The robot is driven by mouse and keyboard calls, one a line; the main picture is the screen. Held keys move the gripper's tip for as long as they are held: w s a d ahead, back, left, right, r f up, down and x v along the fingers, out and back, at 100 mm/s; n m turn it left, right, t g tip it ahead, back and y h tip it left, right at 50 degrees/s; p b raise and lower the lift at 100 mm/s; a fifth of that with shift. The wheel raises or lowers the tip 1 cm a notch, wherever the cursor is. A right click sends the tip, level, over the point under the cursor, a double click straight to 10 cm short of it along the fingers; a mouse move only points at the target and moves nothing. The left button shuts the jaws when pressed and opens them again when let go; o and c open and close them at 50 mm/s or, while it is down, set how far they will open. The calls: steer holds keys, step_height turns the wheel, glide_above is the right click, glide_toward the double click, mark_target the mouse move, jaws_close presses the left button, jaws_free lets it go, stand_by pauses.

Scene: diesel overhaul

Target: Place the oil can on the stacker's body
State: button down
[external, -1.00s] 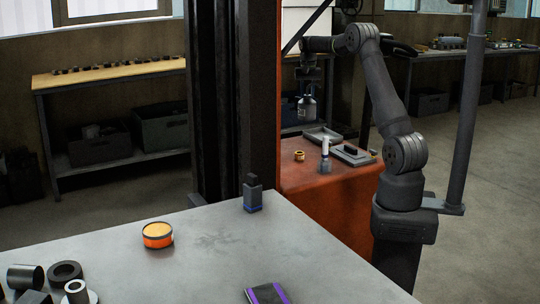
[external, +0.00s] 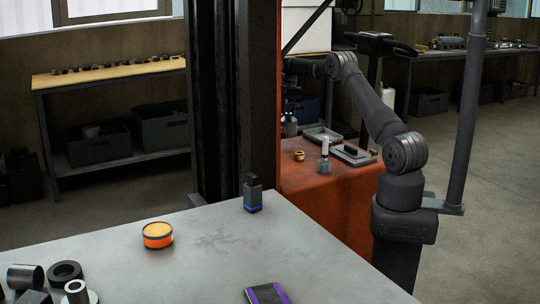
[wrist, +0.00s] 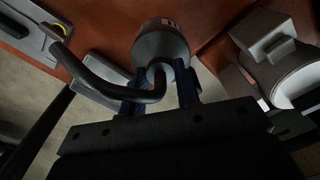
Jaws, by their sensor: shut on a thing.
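The oil can (wrist: 160,45) is a grey, rounded can with a curved dark spout. My gripper (wrist: 163,78) is shut on it at the neck, with a blue-edged finger on each side. In the external view the can (external: 290,127) hangs below my wrist, upright, at the far left part of the orange stacker body (external: 330,195). The stacker's mast partly hides that spot. I cannot tell whether the can's base touches the orange top. My gripper's fingers are too small and dark to make out in the external view.
On the orange top are a brass ring (external: 299,155), a small white-topped bottle (external: 325,155), a grey tray (external: 322,135) and a tray with a black block (external: 353,152). The dark mast (external: 258,90) stands left. The grey table (external: 215,260) is in front.

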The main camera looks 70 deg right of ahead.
mark_target(286, 116)
steer(key=shift+w+a+f, duration=0.15)
steer(key=shift+w+f, duration=0.2)
steer(key=shift+w, duration=0.25)
steer(key=shift+f, duration=2.05)
steer(key=c, duration=1.1)
jaws_free()
steer(key=shift+f, duration=0.1)
step_height(286, 116, up, 12)
steer(key=shift+r, duration=0.2)
steer(key=shift+f, duration=0.1)
